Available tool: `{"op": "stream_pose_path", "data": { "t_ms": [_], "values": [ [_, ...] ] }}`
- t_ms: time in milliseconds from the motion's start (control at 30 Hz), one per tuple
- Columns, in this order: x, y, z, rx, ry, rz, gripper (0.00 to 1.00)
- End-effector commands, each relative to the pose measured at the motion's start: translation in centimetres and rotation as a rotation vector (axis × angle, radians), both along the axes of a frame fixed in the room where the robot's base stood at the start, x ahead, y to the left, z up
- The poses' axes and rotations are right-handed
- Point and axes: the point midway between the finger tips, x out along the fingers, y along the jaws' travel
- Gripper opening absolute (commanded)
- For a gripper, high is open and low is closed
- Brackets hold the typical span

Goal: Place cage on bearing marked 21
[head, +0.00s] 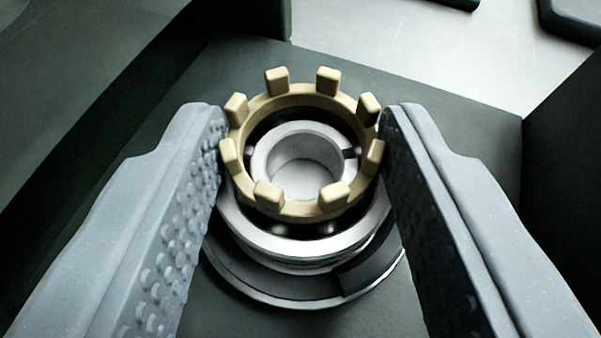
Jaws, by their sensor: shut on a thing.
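The cage (287,207), a tan ring with several upright blocky teeth, is held between the two grey studded fingers of my gripper (304,150). The fingers touch it at its left and right sides. The bearing (280,243), a round metal piece with a bright inner ring, is directly below and behind the cage. Its inner ring shows through the cage's opening. The cage looks roughly level and centred over the bearing, slightly toward the far side. I cannot tell whether they touch. No number 21 is readable.
The bearing stands on a dark flat surface (440,110). A dark block rises at the right and a dark edge runs along the left. A pale floor (400,45) with dark flat pieces (572,18) lies beyond.

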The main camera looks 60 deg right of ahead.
Motion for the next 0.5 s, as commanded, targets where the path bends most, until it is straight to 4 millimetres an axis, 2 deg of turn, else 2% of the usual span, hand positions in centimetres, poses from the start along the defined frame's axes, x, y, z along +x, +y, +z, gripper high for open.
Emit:
{"op": "stream_pose_path", "data": {
  "t_ms": [133,167,200,233,500],
  "values": [
    [-0.01,-0.01,-0.33,0.001,0.0,0.0,0.2],
    [-0.02,-0.02,-0.27,0.001,0.001,-0.001,0.49],
    [-0.03,-0.03,-0.25,0.001,0.001,-0.001,0.61],
    [-0.04,-0.03,-0.25,0.001,0.001,-0.001,0.63],
    [-0.11,-0.08,-0.26,0.001,0.001,-0.002,0.63]
  ]
}}
